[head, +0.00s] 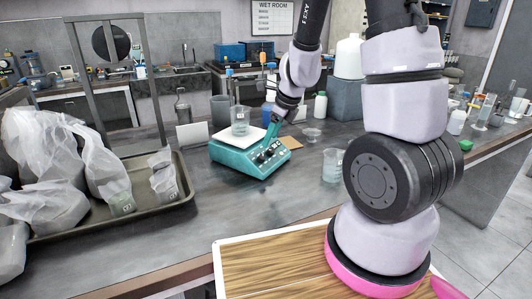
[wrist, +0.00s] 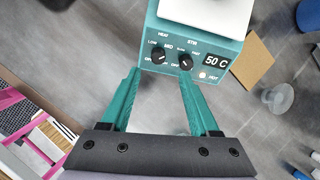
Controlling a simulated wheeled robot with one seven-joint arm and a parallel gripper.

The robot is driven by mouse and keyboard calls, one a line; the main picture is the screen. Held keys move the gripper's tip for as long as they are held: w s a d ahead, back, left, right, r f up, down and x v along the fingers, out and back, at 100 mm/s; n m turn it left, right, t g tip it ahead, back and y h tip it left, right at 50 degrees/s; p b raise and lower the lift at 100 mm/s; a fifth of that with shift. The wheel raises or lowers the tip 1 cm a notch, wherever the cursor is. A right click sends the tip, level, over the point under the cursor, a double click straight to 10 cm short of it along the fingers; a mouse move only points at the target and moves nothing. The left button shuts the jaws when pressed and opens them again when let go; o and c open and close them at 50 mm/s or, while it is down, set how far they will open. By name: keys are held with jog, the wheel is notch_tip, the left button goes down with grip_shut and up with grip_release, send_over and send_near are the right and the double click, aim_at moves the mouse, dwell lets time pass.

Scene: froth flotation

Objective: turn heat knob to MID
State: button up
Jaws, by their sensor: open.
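The teal hotplate stirrer (head: 245,165) stands on the dark bench, with a beaker (head: 240,122) on its white top. In the wrist view its front panel shows the heat knob (wrist: 159,56), black with a light pointer mark, under the word HEAT. LOW, MID and OFF labels are around it; the exact setting is too small to tell. The stir knob (wrist: 185,62) is to its right. My gripper (wrist: 160,77) is open and empty, its teal fingers in front of the panel on either side of the heat knob's line. Contact with the knob is not visible.
The display (wrist: 216,61) reads 50 C, above a light marked HOT. A tray (head: 182,205) with bagged items lies left. A loose beaker (head: 332,165) stands right of the hotplate, and a brown square (head: 292,143) lies behind it. Bench in front is clear.

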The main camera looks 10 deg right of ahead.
aim_at(262, 156)
jog(key=shift+x, duration=4.05)
jog(key=shift+s, duration=0.15)
grip_shut()
jog(key=shift+a, duration=0.1)
